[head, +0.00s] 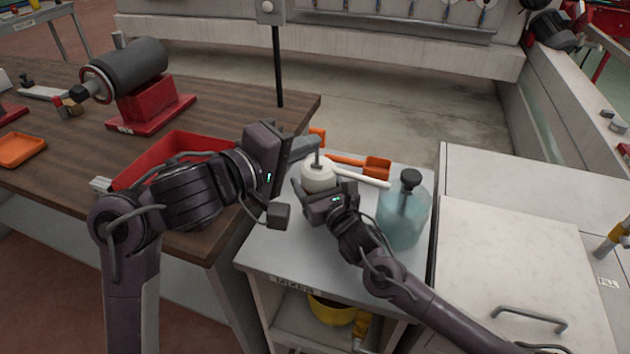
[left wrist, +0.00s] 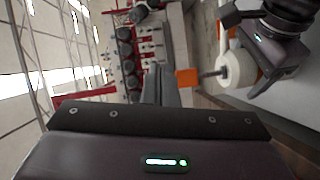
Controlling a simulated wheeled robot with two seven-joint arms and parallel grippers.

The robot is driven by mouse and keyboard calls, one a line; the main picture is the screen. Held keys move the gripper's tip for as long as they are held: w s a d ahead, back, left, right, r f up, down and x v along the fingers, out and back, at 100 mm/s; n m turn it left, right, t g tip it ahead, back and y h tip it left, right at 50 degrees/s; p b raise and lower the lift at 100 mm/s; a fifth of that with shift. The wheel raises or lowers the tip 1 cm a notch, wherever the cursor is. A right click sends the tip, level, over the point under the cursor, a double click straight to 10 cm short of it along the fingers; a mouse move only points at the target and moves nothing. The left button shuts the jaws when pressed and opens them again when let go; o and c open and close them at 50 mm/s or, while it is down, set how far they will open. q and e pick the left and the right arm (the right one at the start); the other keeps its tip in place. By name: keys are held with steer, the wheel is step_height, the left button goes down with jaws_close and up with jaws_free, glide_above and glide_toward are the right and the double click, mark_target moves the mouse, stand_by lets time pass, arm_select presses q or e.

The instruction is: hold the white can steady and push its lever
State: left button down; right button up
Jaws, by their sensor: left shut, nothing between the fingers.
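The white can (head: 318,173) stands on the grey cart top, its thin dark lever (head: 317,157) rising from the top. A white spout runs off to the right. My right gripper (head: 326,188) is at the can's near side, with its fingers around the body; the lower part of the can is hidden behind it. My left gripper (head: 306,146) is shut and empty, its fingertips just behind and left of the lever, seemingly apart from it. In the left wrist view, the shut fingers (left wrist: 160,85) point toward the scene, and the can (left wrist: 240,68) lies sideways to their right.
A teal jug (head: 404,215) with a black cap stands right of the can. An orange tool (head: 376,167) lies behind it. A red tray (head: 175,150) and a grey motor (head: 135,70) on a red base are on the wooden table at left. A white cabinet (head: 510,245) stands at right.

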arm_select(q)
steer(key=s+d+m+g, duration=0.35)
steer(key=d+m, duration=0.25)
steer(key=d, duration=0.3)
steer(key=s+d+m+g, duration=0.3)
steer(key=d+m+g, duration=0.2)
steer(key=d+m, duration=0.3)
steer(key=w+a+r+n+t+y, duration=0.25)
steer(key=w+a+y, duration=0.65)
steer(key=w+a, duration=0.55)
step_height(320, 180, down, 8)
steer(key=s+a, duration=0.1)
steer(key=a, duration=0.1)
steer(key=shift+s+r, duration=0.25)
steer(key=shift+s, duration=0.1)
steer(key=shift+w+d+n, duration=0.15)
steer(key=shift+w+d, duration=0.05)
steer(key=shift+w, duration=0.4)
steer(key=shift+w+d+n, duration=0.1)
steer(key=shift+w+d, duration=0.05)
steer(key=shift+w, duration=0.4)
stand_by(0.4)
steer(key=shift+s+a, duration=0.2)
steer(key=shift+s, duration=0.3)
steer(key=shift+s+a, duration=0.15)
steer(key=shift+s, duration=0.35)
